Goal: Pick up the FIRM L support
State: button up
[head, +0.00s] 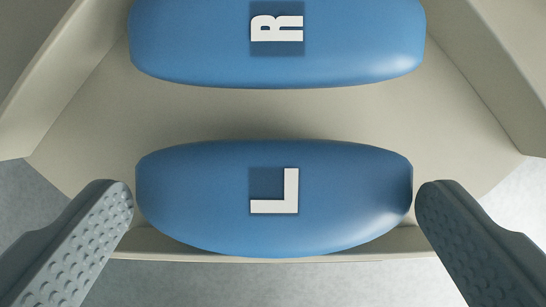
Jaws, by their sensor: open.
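A blue rounded support marked with a white L (330,200) lies in the lower middle of the head view, in a beige tray compartment (275,112). No firmness wording shows on it. My gripper (274,195) is open, with one grey studded finger at the left end of the L support and the other at its right end. The right finger is very close to the support's end; I cannot tell whether it touches. A narrow gap shows at the left finger. A second blue support marked R (200,45) lies behind it, cut off by the top edge.
Raised beige walls flank the compartment at the upper left (62,65) and upper right (500,65). A low beige lip runs along the front, just below the L support. Grey floor (270,285) shows beyond it. Bare tray separates the two supports.

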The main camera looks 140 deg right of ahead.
jog(key=c, duration=0.6)
